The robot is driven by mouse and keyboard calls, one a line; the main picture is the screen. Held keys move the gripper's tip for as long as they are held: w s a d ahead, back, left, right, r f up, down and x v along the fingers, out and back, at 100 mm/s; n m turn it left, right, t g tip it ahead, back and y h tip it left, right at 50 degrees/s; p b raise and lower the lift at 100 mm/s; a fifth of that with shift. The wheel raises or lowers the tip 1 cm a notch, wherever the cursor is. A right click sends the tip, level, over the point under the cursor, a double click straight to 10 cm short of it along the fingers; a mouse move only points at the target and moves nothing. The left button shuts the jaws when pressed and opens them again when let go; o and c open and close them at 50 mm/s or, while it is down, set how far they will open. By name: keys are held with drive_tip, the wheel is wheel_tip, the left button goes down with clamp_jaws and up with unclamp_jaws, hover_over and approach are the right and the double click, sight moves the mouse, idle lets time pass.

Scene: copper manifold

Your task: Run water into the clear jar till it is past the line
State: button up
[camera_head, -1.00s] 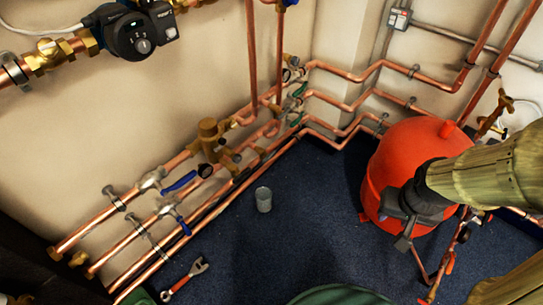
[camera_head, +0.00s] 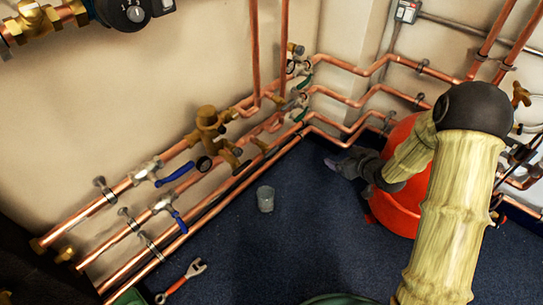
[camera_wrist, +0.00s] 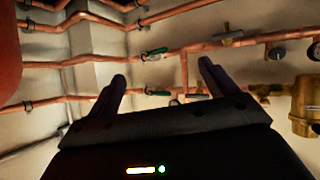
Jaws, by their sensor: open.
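A small clear jar (camera_head: 265,198) stands upright on the dark blue floor, near the lower pipes. It looks empty, and no line on it can be made out at this size. My gripper (camera_head: 335,163) is low in front of the red vessel, right of the jar and above it in the head view, apart from it. In the wrist view my gripper (camera_wrist: 162,72) has its two fingers spread with nothing between them. Green-handled valves (camera_wrist: 155,53) on the copper pipes show beyond the fingers. The jar is not in the wrist view. No running water shows.
A red vessel (camera_head: 401,205) stands partly hidden behind my arm. Copper pipes line both walls, with blue lever valves (camera_head: 176,174) and a brass fitting (camera_head: 207,118) on the left. A wrench (camera_head: 181,281) lies on the floor. Floor around the jar is clear.

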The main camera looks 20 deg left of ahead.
sight(273, 153)
drive_tip(key=s+a+f+n+g+y+b, duration=0.2)
drive_tip(key=s+a+f+n+y+b, duration=0.1)
drive_tip(key=a+f+y, duration=0.5)
drive_tip(key=shift+s+a+f+n+y, duration=0.25)
drive_tip(key=shift+a+f+n+y, duration=0.2)
drive_tip(key=shift+f, duration=0.25)
drive_tip(key=shift+a, duration=0.15)
drive_tip(key=b+x, duration=0.3)
drive_tip(key=x, duration=0.5)
drive_tip(key=b+x, duration=0.4)
drive_tip(key=x, duration=0.4)
drive_tip(key=shift+w+a+f, duration=0.1)
drive_tip(key=shift+a+f, duration=0.15)
drive_tip(key=shift+w+a+r, duration=0.15)
drive_tip(key=shift+a, duration=0.15)
